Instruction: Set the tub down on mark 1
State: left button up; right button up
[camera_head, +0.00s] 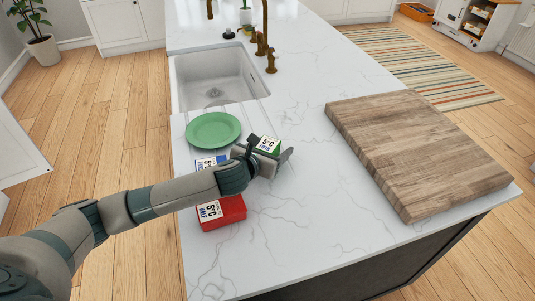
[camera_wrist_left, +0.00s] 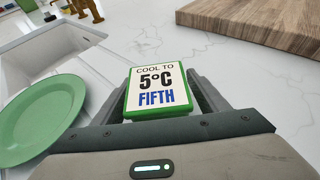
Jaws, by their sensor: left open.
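In the head view the same green tub (camera_head: 268,146) is at my left gripper (camera_head: 270,155), over the white counter right of the plate. The gripper is open around the tub; I cannot tell whether the fingers touch it. A red tub (camera_head: 222,213) labelled "5°C HALF" sits near the counter's left edge. A blue-labelled tub (camera_head: 208,162) is partly hidden behind my arm. I cannot make out a numbered mark.
A green plate (camera_head: 213,130) lies in front of the sink (camera_head: 215,80); it also shows in the left wrist view (camera_wrist_left: 42,118). A thick wooden board (camera_head: 415,145) covers the counter's right side. Counter between tubs and board is clear.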

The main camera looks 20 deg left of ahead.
aim_at(272, 139)
pick_arm(q)
jog(key=c, duration=1.5)
jog(key=shift+r, duration=0.1)
jog(key=shift+r, duration=0.1)
jog(key=shift+r, duration=0.6)
notch_tip(272, 139, up, 2)
jog(key=shift+w+r+b, duration=0.1)
jog(key=shift+r+b, duration=0.1)
jog(key=shift+b, duration=0.4)
jog(key=s+r, duration=0.2)
jog(key=s, duration=0.2)
jog(key=s+r+b, duration=0.1)
jog(key=s+r, duration=0.1)
jog(key=s, duration=0.2)
jog(key=s+d+r+b, duration=0.1)
jog(key=s+r, duration=0.2)
jog(key=shift+s, duration=0.4)
